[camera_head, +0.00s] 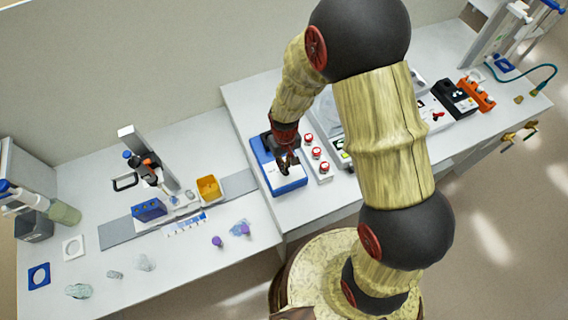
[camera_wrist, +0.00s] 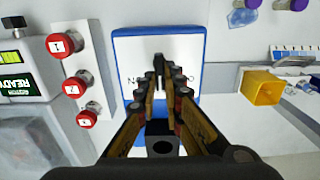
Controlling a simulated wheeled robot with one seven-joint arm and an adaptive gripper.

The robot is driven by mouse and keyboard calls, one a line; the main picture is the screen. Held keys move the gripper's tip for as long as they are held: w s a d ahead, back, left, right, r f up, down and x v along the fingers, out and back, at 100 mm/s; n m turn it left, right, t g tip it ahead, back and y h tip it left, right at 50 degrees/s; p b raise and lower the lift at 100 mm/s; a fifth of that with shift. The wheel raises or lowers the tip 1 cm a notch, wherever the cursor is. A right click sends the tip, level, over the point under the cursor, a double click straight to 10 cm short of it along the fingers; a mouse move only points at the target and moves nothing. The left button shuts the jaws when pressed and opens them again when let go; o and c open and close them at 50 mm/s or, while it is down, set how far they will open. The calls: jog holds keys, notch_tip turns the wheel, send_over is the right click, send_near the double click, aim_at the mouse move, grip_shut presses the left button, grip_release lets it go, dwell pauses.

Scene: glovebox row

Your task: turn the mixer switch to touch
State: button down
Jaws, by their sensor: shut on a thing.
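The mixer (camera_head: 290,185) is a blue box with a white top, at the left end of the raised bench section. It also shows in the wrist view (camera_wrist: 126,50), with its blue rim and a few dark letters on the white face. My gripper (camera_head: 287,160) is over the mixer's top. In the wrist view my gripper (camera_wrist: 159,80) has its fingers closed together on the small dark switch (camera_wrist: 159,58). The fingers cover most of the switch and part of the lettering, so the setting it points to cannot be read.
A white strip with three red-topped knobs (camera_wrist: 75,84) stands close beside the mixer. An instrument with a green display (camera_wrist: 15,82) is beyond it. A yellow bin (camera_head: 209,188) and a microscope-like stand (camera_head: 145,160) are to the left. Purple-capped items (camera_head: 217,241) lie near the front edge.

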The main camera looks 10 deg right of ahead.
aim_at(288, 173)
jog(key=c, duration=1.9)
grip_release()
notch_tip(288, 173, up, 12)
jog(key=s+d+r+t+b, duration=0.2)
jog(key=s+r+b, duration=0.1)
jog(key=s+b, duration=0.2)
jog(key=s+d+r+m+t+b, duration=0.1)
jog(key=s+d+r+b, duration=0.2)
jog(key=s+b, duration=0.2)
jog(key=s+d+r+m+t+b, duration=0.1)
jog(key=s+d+r+t+b, duration=0.1)
jog(key=s+b, duration=0.3)
jog(key=shift+s+d+r+t+b, duration=0.3)
jog(key=shift+d+r, duration=0.2)
jog(key=shift+d, duration=0.2)
